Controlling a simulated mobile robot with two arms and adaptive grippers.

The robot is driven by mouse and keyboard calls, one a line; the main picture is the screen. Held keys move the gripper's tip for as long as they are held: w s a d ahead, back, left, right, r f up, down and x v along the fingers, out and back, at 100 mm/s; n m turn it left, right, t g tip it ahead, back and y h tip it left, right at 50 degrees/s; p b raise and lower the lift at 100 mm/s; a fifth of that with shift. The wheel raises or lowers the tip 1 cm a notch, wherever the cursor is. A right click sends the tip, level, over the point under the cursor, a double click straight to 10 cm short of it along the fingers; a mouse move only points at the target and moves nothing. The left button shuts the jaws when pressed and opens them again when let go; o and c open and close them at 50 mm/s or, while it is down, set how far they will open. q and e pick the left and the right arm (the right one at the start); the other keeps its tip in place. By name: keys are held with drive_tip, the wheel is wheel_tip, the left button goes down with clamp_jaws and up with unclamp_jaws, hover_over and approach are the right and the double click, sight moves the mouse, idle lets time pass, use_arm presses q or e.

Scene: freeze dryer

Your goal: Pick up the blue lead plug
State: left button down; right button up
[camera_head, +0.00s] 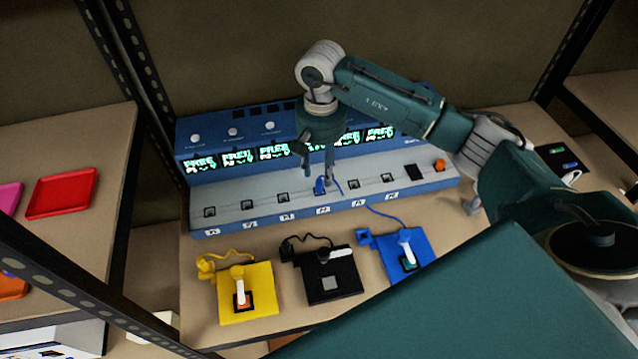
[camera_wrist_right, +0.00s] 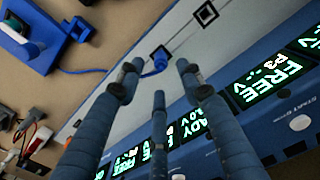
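The blue lead plug (camera_head: 320,187) is at the row of sockets on the grey ledge of the blue bench unit (camera_head: 210,230). Its thin blue cable runs right and down to the blue plate (camera_head: 421,262). My right gripper (camera_head: 322,174) points down right over the plug. In the right wrist view, the plug (camera_wrist_right: 159,58) shows just beyond the spread fingertips of the right gripper (camera_wrist_right: 157,74), which is open with nothing between its fingers. I cannot tell how deep the plug sits in a socket. My left gripper is not in view.
A yellow plate (camera_head: 262,291) and a black plate (camera_head: 347,285), each with a lead, lie in front of the unit beside the blue plate. The unit has several lit green displays (camera_head: 238,157). An orange knob (camera_head: 439,165) is at its right end. Black rack posts (camera_head: 140,70) flank the bench.

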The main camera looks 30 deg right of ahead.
sight(319, 181)
drive_tip(key=shift+s+a+f+p, duration=0.1)
drive_tip(key=shift+a+f+p, duration=0.05)
drive_tip(key=shift+f+p, duration=0.45)
wheel_tip(319, 181, down, 4)
drive_tip(key=shift+a+r+p, duration=0.15)
drive_tip(key=shift+p, duration=0.5)
drive_tip(key=shift+f, duration=0.35)
clamp_jaws()
